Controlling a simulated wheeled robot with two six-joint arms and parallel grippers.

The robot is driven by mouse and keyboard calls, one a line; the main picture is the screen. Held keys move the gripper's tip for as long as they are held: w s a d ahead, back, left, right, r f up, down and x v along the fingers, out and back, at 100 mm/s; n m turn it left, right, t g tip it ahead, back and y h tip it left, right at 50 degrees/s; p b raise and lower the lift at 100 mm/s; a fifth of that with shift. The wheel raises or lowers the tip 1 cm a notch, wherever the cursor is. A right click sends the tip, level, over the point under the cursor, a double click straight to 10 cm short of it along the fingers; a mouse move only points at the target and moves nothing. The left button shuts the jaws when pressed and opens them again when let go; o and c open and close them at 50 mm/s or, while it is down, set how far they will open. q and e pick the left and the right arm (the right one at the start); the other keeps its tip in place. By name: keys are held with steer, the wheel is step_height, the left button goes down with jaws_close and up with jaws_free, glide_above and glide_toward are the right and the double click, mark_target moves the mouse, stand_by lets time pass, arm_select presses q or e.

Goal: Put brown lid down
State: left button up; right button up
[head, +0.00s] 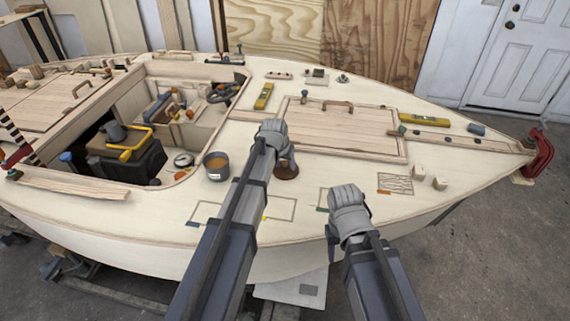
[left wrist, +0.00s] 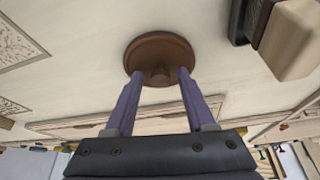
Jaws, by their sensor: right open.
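The brown lid (head: 287,170) is a round disc with a knob, low over the pale deck, right of the metal can (head: 216,168). It also shows in the left wrist view (left wrist: 158,47), with its knob between the two purple fingertips of my left gripper (left wrist: 161,76). My left gripper is shut on the lid's knob; in the head view its wrist hides part of the grip. I cannot tell whether the lid touches the deck. My right gripper (head: 347,200) is open and empty over the deck's near edge; its fingertips are hard to see.
Thin outlined rectangles (head: 281,210) mark the near deck, and two small pale blocks (head: 418,173) stand to the right. A raised wooden hatch (head: 335,128) with a handle lies behind the lid. The open cockpit (head: 130,150) with tools is at left. The near deck is mostly clear.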

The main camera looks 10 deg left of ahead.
stand_by(0.3)
arm_select(q)
steer(key=shift+p+v, duration=0.9)
steer(key=shift+v, duration=0.05)
steer(key=d+p+v, duration=0.1)
steer(key=p+v, duration=0.9)
steer(key=s+d+g, duration=0.1)
steer(key=s+d, duration=0.2)
steer(key=s, duration=0.5)
steer(key=s+d+m+g+y, duration=0.1)
steer(key=s+d+g, duration=0.1)
steer(key=s, duration=0.7)
steer(key=s+d+f+m+g+y, duration=0.1)
steer(key=s+d, duration=0.2)
steer(key=s, duration=0.5)
steer(key=shift+s+d+g, duration=0.15)
steer(key=shift+d+g, duration=0.15)
steer(key=shift+g, duration=0.1)
